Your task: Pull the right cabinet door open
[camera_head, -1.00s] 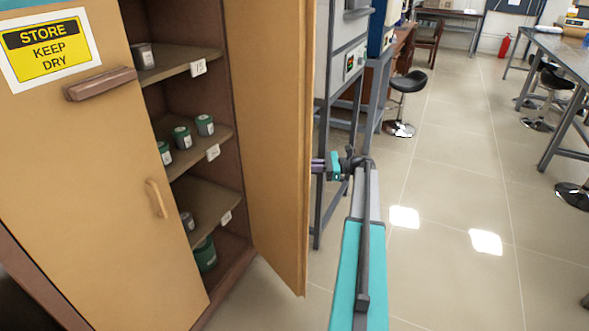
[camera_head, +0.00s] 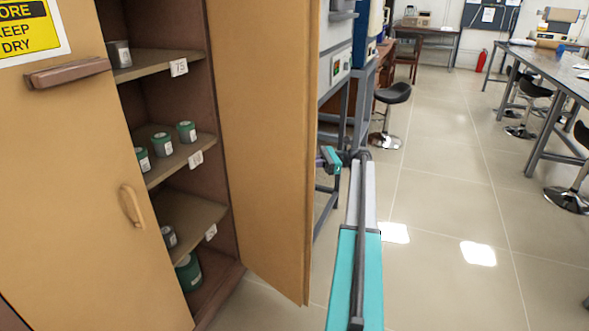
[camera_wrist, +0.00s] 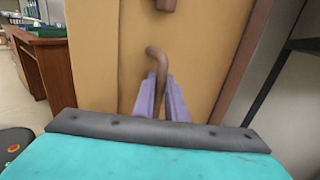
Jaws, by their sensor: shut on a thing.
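The right cabinet door (camera_head: 262,140) stands wide open, swung out from the cabinet, with its inner face toward the head camera. Its outer face (camera_wrist: 205,50) fills the middle of the wrist view. A curved brown handle (camera_wrist: 156,58) sticks out from that face. My gripper (camera_wrist: 161,98) has its two purple fingers on either side of the handle, shut on it. In the head view my gripper (camera_head: 322,158) is mostly hidden behind the door's free edge. The left cabinet door (camera_head: 90,190) is shut, with its own handle (camera_head: 132,205).
Shelves (camera_head: 180,150) inside the cabinet hold several small green and grey jars. A metal stand with equipment (camera_head: 340,75) and a black stool (camera_head: 390,100) are behind the door and arm. Tiled floor (camera_head: 440,200) is open to the right, with a table (camera_head: 550,70) farther off.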

